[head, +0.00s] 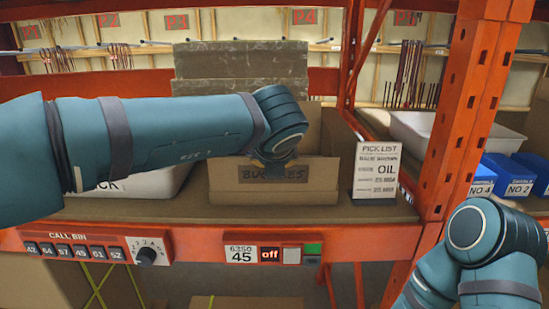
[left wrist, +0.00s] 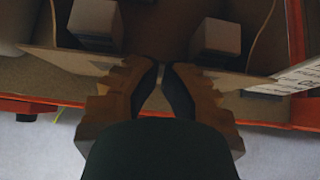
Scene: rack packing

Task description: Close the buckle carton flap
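The buckle carton (head: 312,172) stands on the shelf, its front panel labelled with letters partly covered by my left wrist. A wide cardboard flap (head: 240,60) stands raised at its back. My left gripper (head: 272,163) is over the carton's front, mostly hidden behind my wrist in the head view. In the left wrist view, my left gripper (left wrist: 162,70) has its dark fingertips close together with a narrow gap, at a cardboard edge (left wrist: 65,60) running to both sides. I cannot tell whether cardboard is between them. My right arm shows at the lower right; its gripper is out of view.
A pick list card (head: 377,172) stands right of the carton. A white bin (head: 150,183) is at the left, and blue boxes (head: 512,175) are beyond the orange rack post (head: 468,110). A control rail (head: 200,246) runs along the shelf's front.

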